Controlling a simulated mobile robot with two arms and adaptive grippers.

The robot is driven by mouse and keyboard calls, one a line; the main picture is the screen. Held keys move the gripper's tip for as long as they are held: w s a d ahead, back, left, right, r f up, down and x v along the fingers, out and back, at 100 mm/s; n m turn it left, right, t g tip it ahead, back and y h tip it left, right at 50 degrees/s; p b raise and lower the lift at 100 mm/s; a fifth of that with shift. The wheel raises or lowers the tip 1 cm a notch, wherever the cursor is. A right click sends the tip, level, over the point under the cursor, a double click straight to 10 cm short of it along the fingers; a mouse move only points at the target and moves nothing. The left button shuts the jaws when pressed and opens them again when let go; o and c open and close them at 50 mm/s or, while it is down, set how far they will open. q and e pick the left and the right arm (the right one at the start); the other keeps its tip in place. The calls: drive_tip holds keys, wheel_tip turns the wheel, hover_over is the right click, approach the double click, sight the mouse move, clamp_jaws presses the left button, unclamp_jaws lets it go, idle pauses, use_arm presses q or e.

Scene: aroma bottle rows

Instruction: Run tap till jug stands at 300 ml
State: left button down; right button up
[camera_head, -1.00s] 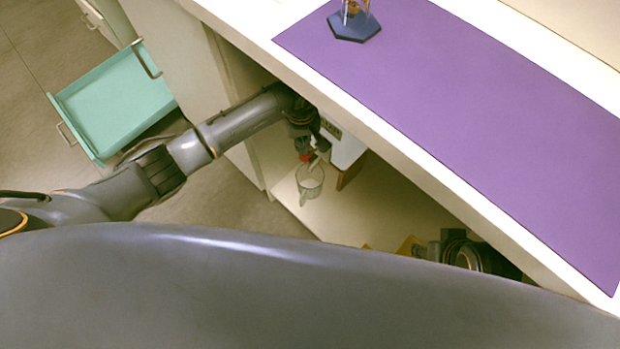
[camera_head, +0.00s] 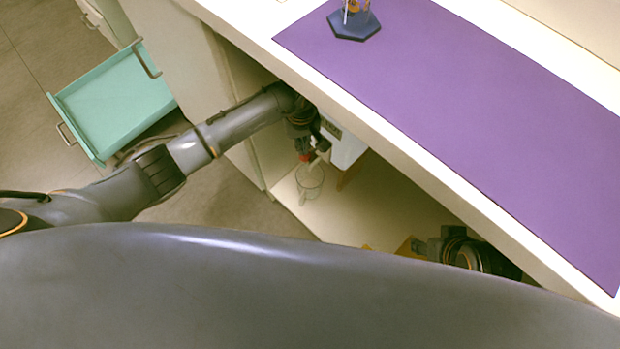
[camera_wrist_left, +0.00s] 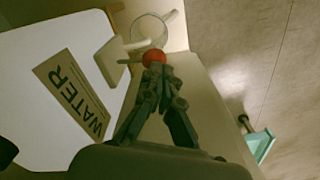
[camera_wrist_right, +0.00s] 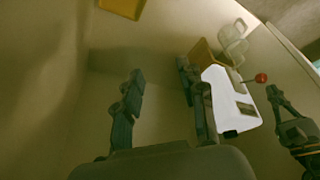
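A clear jug (camera_head: 309,181) stands on the cabinet's lower shelf, below the tap end of a white water dispenser (camera_head: 346,148). The left wrist view shows the jug's round rim (camera_wrist_left: 147,30) and the dispenser's WATER label (camera_wrist_left: 72,92). The jug also shows in the right wrist view (camera_wrist_right: 233,45); its water level cannot be read. The tap has a red knob (camera_wrist_left: 154,58) on a thin rod. My left gripper (camera_wrist_left: 157,72) has its fingertips close together right by the knob; the right wrist view shows a small gap between them. My right gripper (camera_wrist_right: 160,82) is open and empty inside the cabinet.
The counter with a purple mat (camera_head: 470,130) overhangs the shelf and both grippers. A blue-based item (camera_head: 353,25) stands on the mat. A green drawer (camera_head: 115,100) is pulled out at left. A yellow-orange object (camera_wrist_right: 122,7) lies in the cabinet.

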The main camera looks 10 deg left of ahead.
drive_tip(key=shift+w, duration=0.15)
drive_tip(key=shift+w+a, duration=0.1)
drive_tip(key=shift+w, duration=0.2)
use_arm(q)
drive_tip(key=shift+f, duration=0.1)
use_arm(e)
drive_tip(key=shift+w+r+t, duration=0.1)
drive_tip(key=shift+t, duration=0.2)
drive_tip(key=shift+w+a, duration=0.1)
drive_tip(key=shift+w, duration=0.15)
use_arm(q)
drive_tip(key=shift+f+b, duration=0.4)
drive_tip(key=shift+b, duration=0.05)
use_arm(e)
drive_tip(key=shift+w+a+r+t+y, duration=0.15)
drive_tip(key=shift+w+a+r+t, duration=0.1)
drive_tip(key=shift+w+t, duration=0.35)
drive_tip(key=shift+w+a+r+t+y, duration=0.15)
drive_tip(key=shift+w+a+t, duration=0.15)
drive_tip(key=shift+w, duration=0.45)
use_arm(q)
drive_tip(key=shift+f, duration=0.15)
use_arm(e)
drive_tip(key=shift+w+a+r+t, duration=0.1)
drive_tip(key=shift+w+r+t, duration=0.1)
drive_tip(key=shift+w, duration=0.15)
drive_tip(key=shift+w+a+r+t, duration=0.1)
drive_tip(key=shift+w+t, duration=0.1)
drive_tip(key=shift+w, duration=0.1)
